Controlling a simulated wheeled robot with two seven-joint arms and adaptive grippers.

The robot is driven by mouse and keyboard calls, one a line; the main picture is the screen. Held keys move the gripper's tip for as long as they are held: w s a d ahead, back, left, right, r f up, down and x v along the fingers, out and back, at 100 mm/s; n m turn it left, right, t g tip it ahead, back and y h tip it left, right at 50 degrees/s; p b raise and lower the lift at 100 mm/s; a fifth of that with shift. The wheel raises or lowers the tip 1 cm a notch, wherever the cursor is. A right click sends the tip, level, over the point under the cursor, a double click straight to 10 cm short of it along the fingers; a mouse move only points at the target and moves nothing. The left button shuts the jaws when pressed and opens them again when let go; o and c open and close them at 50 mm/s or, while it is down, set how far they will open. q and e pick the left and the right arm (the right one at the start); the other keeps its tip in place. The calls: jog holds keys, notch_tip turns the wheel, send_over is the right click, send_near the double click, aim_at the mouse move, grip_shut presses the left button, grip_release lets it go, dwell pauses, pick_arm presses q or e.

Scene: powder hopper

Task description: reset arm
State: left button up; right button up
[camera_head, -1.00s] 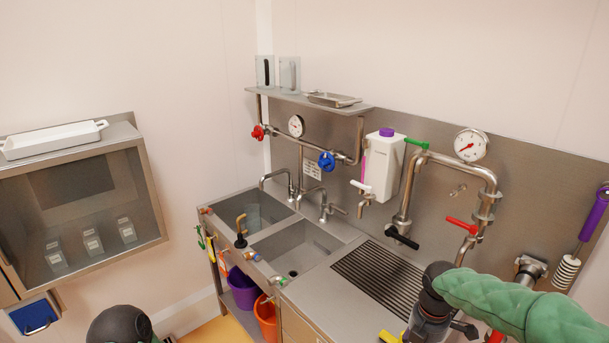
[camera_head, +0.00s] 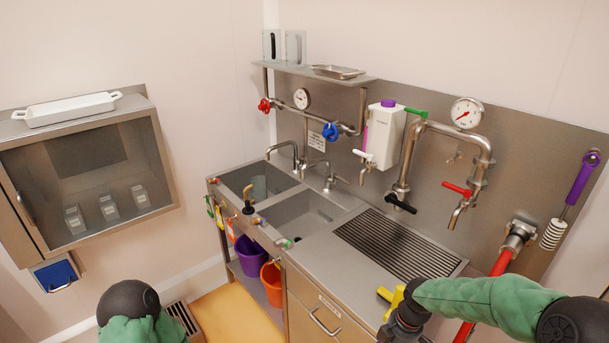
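My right arm, in a green sleeve, comes in from the right over the front of the steel counter (camera_head: 345,290). Its dark wrist is at the counter's lower right; its fingertips are cut off or hidden below the picture's edge, so I cannot tell open from shut. My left arm shows only as a dark round joint and green sleeve at the bottom left, and its gripper is out of view. A yellow handle-like thing (camera_head: 392,300) shows right beside my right wrist; I cannot tell whether it is touched.
Two sink basins (camera_head: 300,213) and a drain grate (camera_head: 390,245) fill the counter. Pipes, a gauge (camera_head: 466,113) and a white canister (camera_head: 383,136) are on the back wall. A glass-front cabinet (camera_head: 90,180) is at left.

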jog(key=s+a+f+m+b, duration=0.1)
jog(key=s+a+f+m, duration=0.3)
jog(key=f, duration=0.4)
jog(key=s+a+f+m+y+b, duration=0.1)
jog(key=s+a+f+m, duration=0.3)
jog(key=s+f+m, duration=0.2)
jog(key=s+a+f+m+y+b, duration=0.1)
jog(key=s+a+f+m, duration=0.3)
jog(key=f, duration=0.6)
jog(key=s+m, duration=0.2)
jog(key=m, duration=0.1)
jog(key=shift+a+f+m+b, duration=0.25)
jog(key=shift+f+m+b, duration=0.05)
jog(key=shift+f+m, duration=0.1)
jog(key=shift+s, duration=0.1)
